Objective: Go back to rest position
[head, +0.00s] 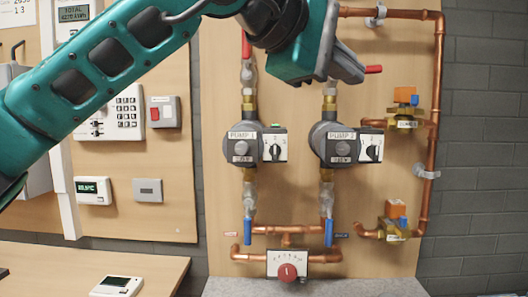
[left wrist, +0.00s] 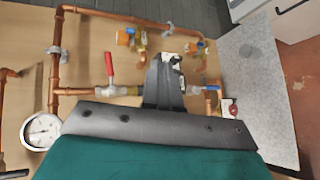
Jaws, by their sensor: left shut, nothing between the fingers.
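My left arm comes in teal from the left across the head view and ends in the left gripper (head: 347,66) in front of the upper pipes of the pump board. The gripper is shut and empty. In the left wrist view its dark fingers (left wrist: 165,82) show together at the middle. The gripper hides part of the pipe above Pump 2 (head: 340,145). Pump 1 (head: 242,145) shows uncovered to its left. My right gripper is not in either view.
The board carries copper pipes (head: 436,110), red and blue valve handles and a red-knob controller (head: 289,266). A wooden table (head: 60,265) with a small white device (head: 117,285) stands at the lower left. A pressure gauge (left wrist: 41,132) shows in the left wrist view.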

